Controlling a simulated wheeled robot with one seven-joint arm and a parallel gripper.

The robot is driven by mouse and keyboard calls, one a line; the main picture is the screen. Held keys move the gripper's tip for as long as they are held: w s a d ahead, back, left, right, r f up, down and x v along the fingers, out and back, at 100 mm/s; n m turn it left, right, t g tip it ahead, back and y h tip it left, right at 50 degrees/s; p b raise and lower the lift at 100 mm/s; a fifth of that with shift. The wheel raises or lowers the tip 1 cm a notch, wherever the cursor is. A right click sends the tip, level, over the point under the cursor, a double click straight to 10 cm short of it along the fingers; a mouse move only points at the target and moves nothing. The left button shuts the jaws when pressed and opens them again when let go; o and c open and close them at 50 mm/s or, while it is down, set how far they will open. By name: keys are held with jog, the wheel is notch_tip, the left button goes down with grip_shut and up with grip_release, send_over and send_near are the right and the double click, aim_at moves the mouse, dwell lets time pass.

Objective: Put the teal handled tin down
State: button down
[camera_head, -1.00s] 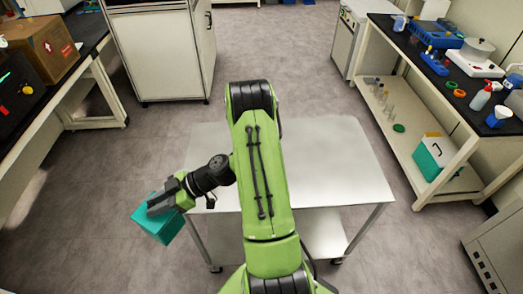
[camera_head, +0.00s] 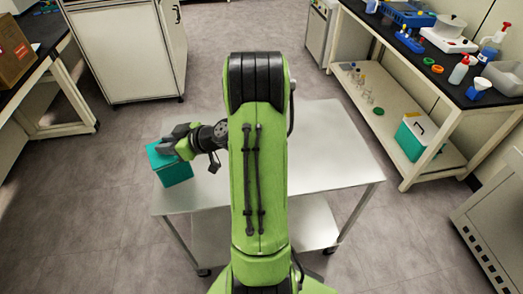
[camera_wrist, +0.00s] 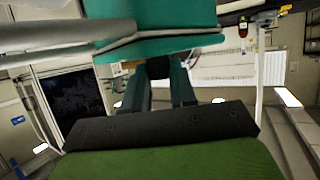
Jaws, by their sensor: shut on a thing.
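The teal handled tin (camera_head: 173,173) is a box-shaped tin at the left end of the metal table (camera_head: 325,150) in the head view. My gripper (camera_head: 172,146) is shut on it from above. The tin overlaps the table's left edge in the picture; I cannot tell whether it touches the top. In the wrist view the teal tin (camera_wrist: 160,18) fills the top middle, beyond the gripper's fingers (camera_wrist: 170,82). The tin's handle is hidden in the grip.
The table top is bare right of my arm, with a lower shelf (camera_head: 318,222) beneath. A bench (camera_head: 440,75) with labware stands at the right; its lower shelf holds another teal box with a white top (camera_head: 418,135). A white cabinet (camera_head: 130,50) stands at the back left.

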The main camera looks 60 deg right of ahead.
jog(key=s+d+r+m+h+b, duration=0.3)
jog(key=d+m+h, duration=0.1)
jog(key=d, duration=0.4)
notch_tip(320, 180, down, 10)
jog(key=b, duration=0.3)
jog(key=shift+s+a, duration=0.15)
jog(key=shift+a, duration=0.15)
jog(key=shift+f, duration=0.15)
jog(key=c, duration=0.9)
grip_release()
